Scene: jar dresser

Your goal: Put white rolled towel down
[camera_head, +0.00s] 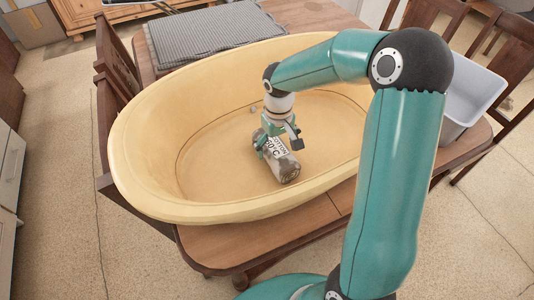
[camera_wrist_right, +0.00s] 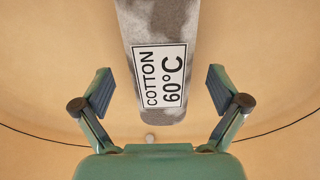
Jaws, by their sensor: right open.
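The rolled towel (camera_head: 283,163) lies in the large yellow tub (camera_head: 140,150) on the table. It looks greyish-white and carries a white label reading "COTTON 60°C". My right gripper (camera_head: 277,145) is inside the tub at the towel's upper end. In the right wrist view, the gripper (camera_wrist_right: 160,92) is open, with one finger on each side of the towel (camera_wrist_right: 150,20) and a gap on both sides. The towel's far end is cut off at the top of that view. My left gripper does not show.
A grey ribbed mat (camera_head: 205,40) lies on the table (camera_head: 285,235) behind the tub. A grey-white bin (camera_head: 470,95) stands at the table's right. Wooden chairs (camera_head: 115,65) stand around. The tub floor around the towel is mostly clear.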

